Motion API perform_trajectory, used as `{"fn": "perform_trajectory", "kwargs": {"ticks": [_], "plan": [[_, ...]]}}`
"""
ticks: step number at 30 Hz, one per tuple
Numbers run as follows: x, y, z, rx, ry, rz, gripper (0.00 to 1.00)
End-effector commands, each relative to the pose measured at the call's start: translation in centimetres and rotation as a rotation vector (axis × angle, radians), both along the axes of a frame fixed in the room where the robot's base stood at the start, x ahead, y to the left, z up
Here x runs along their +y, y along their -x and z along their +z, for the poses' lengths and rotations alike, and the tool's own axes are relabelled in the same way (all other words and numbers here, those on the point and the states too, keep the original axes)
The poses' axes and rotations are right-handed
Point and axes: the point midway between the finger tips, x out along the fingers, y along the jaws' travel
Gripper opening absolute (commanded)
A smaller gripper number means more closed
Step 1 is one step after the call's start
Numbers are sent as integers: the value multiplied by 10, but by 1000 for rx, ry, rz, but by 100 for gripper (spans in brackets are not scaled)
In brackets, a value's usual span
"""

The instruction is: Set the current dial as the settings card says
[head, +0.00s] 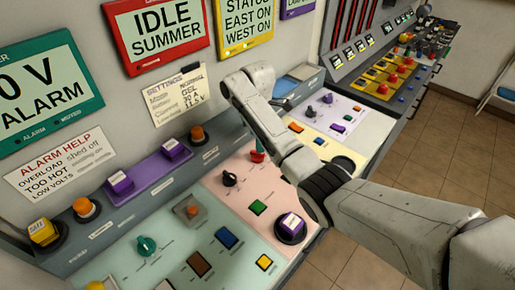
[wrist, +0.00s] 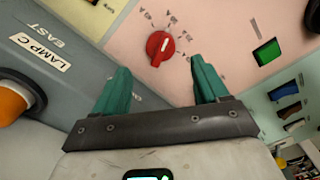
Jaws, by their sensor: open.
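Nothing is held.
A black dial (head: 229,179) and a green button (head: 258,207) are on the pink panel, a teal dial (head: 146,245) on the pale panel. Orange lamp (wrist: 12,100) is left of my gripper.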

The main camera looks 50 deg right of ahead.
Motion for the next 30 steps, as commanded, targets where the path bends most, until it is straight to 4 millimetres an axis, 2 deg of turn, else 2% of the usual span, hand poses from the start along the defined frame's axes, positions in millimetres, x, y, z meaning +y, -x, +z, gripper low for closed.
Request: {"fn": "perform_trajectory", "kwargs": {"ticks": [3, 9, 30], "plan": [[0, -1, 18, -3, 1, 1, 74], [1, 0, 33, 0, 0, 1, 74], [0, 0, 35, 0, 0, 0, 74]]}}
